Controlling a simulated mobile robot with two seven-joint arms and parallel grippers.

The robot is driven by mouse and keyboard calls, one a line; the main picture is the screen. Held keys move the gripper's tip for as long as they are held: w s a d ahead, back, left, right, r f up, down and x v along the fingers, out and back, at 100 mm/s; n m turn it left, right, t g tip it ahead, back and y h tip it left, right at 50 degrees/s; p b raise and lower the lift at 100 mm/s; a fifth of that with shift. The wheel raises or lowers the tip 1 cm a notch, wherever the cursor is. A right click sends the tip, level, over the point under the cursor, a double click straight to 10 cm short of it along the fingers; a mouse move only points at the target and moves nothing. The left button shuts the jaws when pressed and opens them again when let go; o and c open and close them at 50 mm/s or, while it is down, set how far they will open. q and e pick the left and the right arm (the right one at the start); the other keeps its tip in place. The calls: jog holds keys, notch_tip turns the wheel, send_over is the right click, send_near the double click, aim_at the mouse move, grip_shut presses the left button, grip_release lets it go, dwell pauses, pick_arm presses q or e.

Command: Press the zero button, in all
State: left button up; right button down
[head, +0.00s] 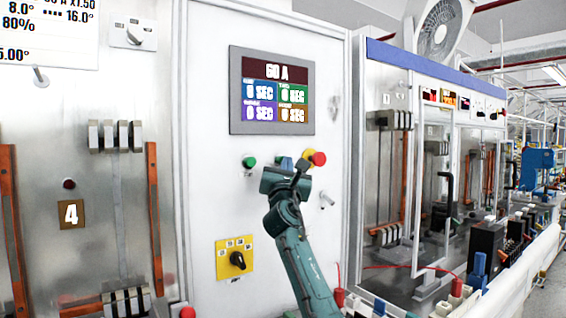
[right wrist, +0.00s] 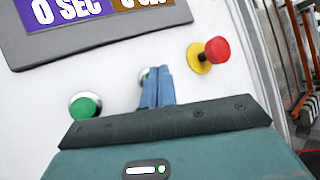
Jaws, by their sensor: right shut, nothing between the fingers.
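My right gripper (head: 302,164) is raised in front of the white control panel, its fingers shut and empty, pointing at the row of buttons. In the right wrist view its closed fingers (right wrist: 157,82) stand between a green button (right wrist: 85,106) and a red mushroom button (right wrist: 215,50) on a yellow base. The fingers hide most of a further button there; only a sliver of its rim shows beside them. In the head view a bit of blue (head: 282,163) shows by the gripper. No zero label is readable, and contact cannot be told. My left gripper is out of view.
Above the buttons, a display (head: 272,92) reads 60 A and 0 SEC in its fields. Below is a yellow plate with a black rotary selector (head: 237,260). A small toggle (head: 326,199) sits right of my gripper. Glass-fronted cabinets stand to the right.

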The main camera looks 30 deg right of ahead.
jog(key=shift+w, duration=0.3)
dwell(0.5)
jog(key=shift+s+p, duration=0.8)
jog(key=shift+s, duration=0.1)
jog(key=s+p, duration=0.2)
jog(key=s, duration=0.1)
jog(key=s+p, duration=0.1)
jog(key=s, duration=0.1)
jog(key=shift+d, duration=0.25)
dwell(0.6)
